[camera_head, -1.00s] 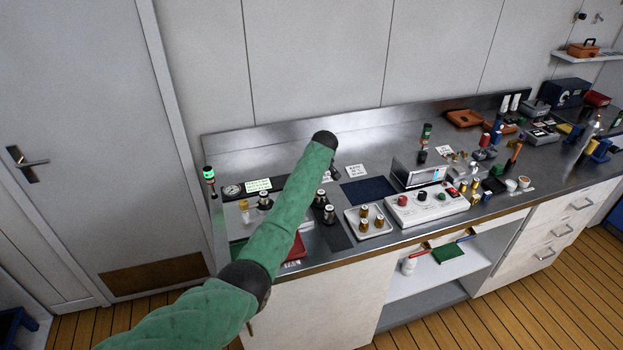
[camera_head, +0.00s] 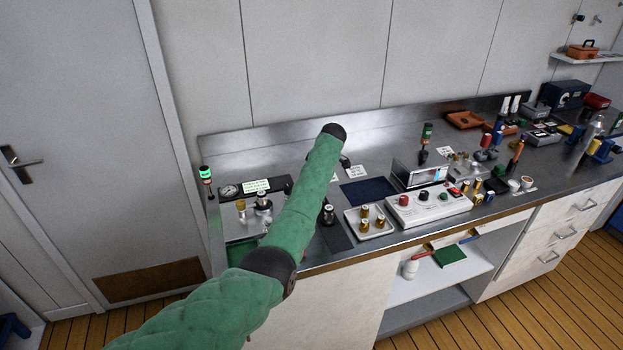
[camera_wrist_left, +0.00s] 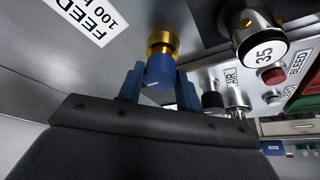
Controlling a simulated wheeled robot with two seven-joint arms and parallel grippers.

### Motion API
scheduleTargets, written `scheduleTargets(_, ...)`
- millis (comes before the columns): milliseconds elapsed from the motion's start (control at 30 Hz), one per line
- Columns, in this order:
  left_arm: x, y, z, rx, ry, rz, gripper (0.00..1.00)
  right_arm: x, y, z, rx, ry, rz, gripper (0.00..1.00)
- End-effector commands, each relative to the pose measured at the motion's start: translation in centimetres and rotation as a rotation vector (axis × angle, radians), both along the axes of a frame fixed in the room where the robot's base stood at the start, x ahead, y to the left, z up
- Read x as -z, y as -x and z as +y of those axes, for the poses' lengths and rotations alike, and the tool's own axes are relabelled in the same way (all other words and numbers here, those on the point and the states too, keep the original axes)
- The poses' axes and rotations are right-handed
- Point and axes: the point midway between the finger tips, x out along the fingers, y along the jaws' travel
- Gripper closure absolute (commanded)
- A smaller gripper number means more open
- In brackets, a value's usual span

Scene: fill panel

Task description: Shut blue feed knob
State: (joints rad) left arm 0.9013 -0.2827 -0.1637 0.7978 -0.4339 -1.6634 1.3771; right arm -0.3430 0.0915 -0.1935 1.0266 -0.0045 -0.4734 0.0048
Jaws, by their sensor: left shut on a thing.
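In the left wrist view, the blue feed knob (camera_wrist_left: 160,72) sits on a round brass collar (camera_wrist_left: 162,42) that rises from a grey metal surface. My left gripper (camera_wrist_left: 159,86) has its two blue fingers on either side of the knob and is shut on it. A white label reading FEED (camera_wrist_left: 88,16) lies beside the knob. In the head view, my green left arm reaches over the bench and hides the knob and the gripper's fingers. My right gripper is in neither view.
In the wrist view, a silver cylinder marked 35 (camera_wrist_left: 262,48), a red button (camera_wrist_left: 273,75) and a black knob (camera_wrist_left: 212,100) stand close to the right. In the head view, a tray of brass pieces (camera_head: 350,222) and a white control box (camera_head: 428,208) stand right of my arm.

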Motion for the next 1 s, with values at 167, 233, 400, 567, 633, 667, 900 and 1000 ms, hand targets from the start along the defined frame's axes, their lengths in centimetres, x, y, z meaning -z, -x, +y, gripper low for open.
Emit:
scheduleTargets(167,-0.3,-0.1,0.0,-0.005,0.0,-0.005,0.88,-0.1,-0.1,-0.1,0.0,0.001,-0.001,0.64)
scheduleTargets(233,-0.3,-0.1,0.0,-0.005,0.0,-0.005,0.88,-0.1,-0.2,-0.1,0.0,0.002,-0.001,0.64)
scheduleTargets(400,-0.3,-0.1,0.0,-0.004,0.0,-0.005,0.61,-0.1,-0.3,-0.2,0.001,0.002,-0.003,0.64)
scheduleTargets(567,-0.2,-0.1,0.0,-0.004,0.001,-0.004,0.44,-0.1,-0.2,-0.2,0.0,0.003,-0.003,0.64)
scheduleTargets(633,-0.2,-0.1,0.0,-0.004,0.0,-0.003,0.44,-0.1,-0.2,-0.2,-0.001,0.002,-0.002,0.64)
scheduleTargets(667,-0.2,-0.1,0.0,-0.003,0.0,-0.003,0.44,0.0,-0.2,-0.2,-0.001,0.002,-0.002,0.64)
scheduleTargets(900,-0.7,0.0,-0.3,-0.003,0.001,-0.004,0.44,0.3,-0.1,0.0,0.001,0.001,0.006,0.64)
scheduleTargets(1000,-1.6,0.2,-0.8,-0.003,0.002,-0.004,0.44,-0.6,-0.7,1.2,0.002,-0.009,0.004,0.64)
